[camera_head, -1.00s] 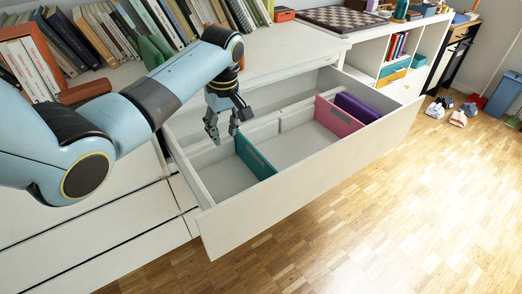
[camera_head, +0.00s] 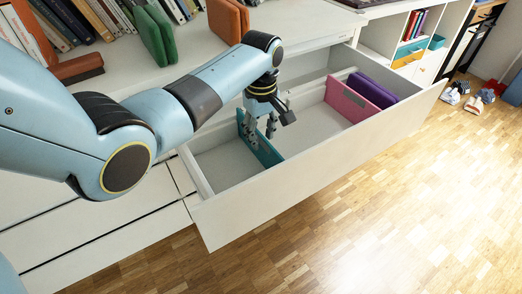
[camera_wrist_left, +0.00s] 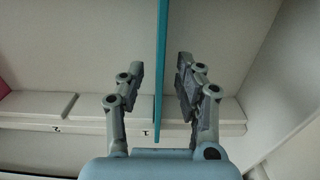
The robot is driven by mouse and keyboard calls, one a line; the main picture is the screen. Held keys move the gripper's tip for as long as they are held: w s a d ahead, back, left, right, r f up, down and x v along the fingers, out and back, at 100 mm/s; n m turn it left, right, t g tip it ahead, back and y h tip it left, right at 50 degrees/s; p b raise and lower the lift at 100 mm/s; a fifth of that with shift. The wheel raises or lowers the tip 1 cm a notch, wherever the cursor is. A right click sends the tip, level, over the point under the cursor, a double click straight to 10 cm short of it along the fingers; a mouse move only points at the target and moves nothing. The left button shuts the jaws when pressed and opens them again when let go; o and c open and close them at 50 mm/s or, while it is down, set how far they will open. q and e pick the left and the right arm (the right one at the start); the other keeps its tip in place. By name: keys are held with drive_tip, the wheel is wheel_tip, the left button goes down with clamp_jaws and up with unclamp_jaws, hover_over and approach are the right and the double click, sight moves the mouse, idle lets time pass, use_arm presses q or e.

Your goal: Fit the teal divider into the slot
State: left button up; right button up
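The teal divider (camera_head: 268,154) stands on edge across the left part of the open white drawer (camera_head: 330,150). My left gripper (camera_head: 262,132) is over the divider, with its fingers pointing down into the drawer. In the left wrist view, the divider (camera_wrist_left: 161,70) shows edge-on between the two spread fingers of my left gripper (camera_wrist_left: 158,82). A gap shows on each side, so the fingers are open and not pressed on it. A pale ledge with gaps and small dark marks (camera_wrist_left: 145,132) runs along the drawer wall. Whether the divider sits in a slot cannot be told. My right gripper is out of view.
A pink divider (camera_head: 352,102) and a purple item (camera_head: 373,88) stand at the drawer's right end. The drawer floor between the teal and pink dividers is clear. Books, an orange bookend and green bookends (camera_head: 155,35) stand on the cabinet top behind.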

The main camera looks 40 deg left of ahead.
use_arm(q)
drive_tip(key=shift+f, duration=0.9)
drive_tip(key=shift+r, duration=0.1)
drive_tip(key=shift+c, duration=0.2)
clamp_jaws()
drive_tip(key=shift+r, duration=0.1)
